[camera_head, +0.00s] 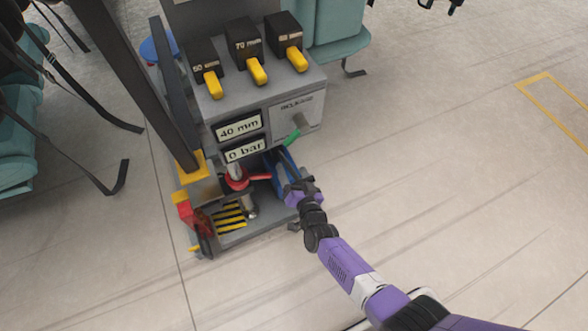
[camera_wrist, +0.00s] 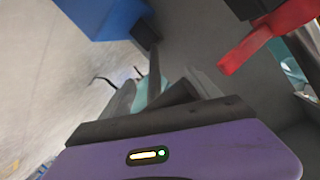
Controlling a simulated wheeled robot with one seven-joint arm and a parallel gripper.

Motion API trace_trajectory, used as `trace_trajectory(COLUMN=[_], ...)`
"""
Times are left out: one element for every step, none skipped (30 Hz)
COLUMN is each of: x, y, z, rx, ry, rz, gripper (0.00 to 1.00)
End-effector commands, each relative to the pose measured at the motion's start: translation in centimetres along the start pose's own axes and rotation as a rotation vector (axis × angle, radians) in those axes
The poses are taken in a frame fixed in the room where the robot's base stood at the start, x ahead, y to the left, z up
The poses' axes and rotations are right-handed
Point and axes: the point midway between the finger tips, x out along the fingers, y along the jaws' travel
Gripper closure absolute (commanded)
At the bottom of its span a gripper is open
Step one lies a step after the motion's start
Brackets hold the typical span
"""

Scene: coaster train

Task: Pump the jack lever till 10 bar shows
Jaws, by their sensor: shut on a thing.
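The pump unit is a grey cabinet (camera_head: 238,103) with a readout plate (camera_head: 246,150) showing "0 bar" and another plate (camera_head: 239,127) above it showing "40 mm". My gripper (camera_head: 301,187) is at the lower right front of the cabinet, beside a blue part (camera_head: 284,168). Its jaws are shut on what seems to be the jack lever; the gripped part is mostly hidden. In the wrist view the jaws (camera_wrist: 160,92) point past the blue part (camera_wrist: 105,15) at upper left and a red bar (camera_wrist: 262,35) at upper right.
A green release handle (camera_head: 292,137) is on the front panel. Black blocks with yellow levers (camera_head: 256,70) stand on top. A red bar (camera_head: 258,177) and a striped yellow-black plate (camera_head: 230,214) sit low. Teal seats (camera_head: 335,30) are behind; the floor to the right is clear.

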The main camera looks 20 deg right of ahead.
Motion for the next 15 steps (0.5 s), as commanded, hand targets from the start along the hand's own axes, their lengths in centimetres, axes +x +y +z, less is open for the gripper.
trace_trajectory(x=[0.0, 0.1, 0.2, 0.2, 0.3, 0.4, 0.5, 0.6, 0.7, 0.7, 0.8, 0.9, 1.0, 1.1, 1.3], y=[-0.4, -0.6, -0.7, -0.8, -0.9, -1.0, -1.1, -1.2, -1.4, -1.5, -1.5, -1.5, -1.6, -1.7, -1.9], z=[-1.9, -2.1, -2.2, -2.3, -2.5, -2.6, -2.7, -2.8, -3.0, -3.1, -3.2, -3.4, -3.5, -3.7, -4.0], rx=[-0.007, -0.010, -0.010, -0.013, -0.013, -0.014, -0.016, -0.018, -0.018, -0.019, -0.020, -0.024, -0.024, -0.025, -0.025], ry=[-0.005, -0.017, -0.032, -0.043, -0.053, -0.067, -0.076, -0.087, -0.099, -0.109, -0.116, -0.114, -0.113, -0.112, -0.110], rz=[0.021, 0.028, 0.037, 0.044, 0.052, 0.061, 0.067, 0.072, 0.081, 0.087, 0.092, 0.093, 0.092, 0.092, 0.091], gripper=[1.00, 1.00, 1.00, 1.00, 1.00, 1.00, 1.00, 1.00, 1.00, 1.00, 1.00, 1.00, 1.00, 1.00, 1.00])
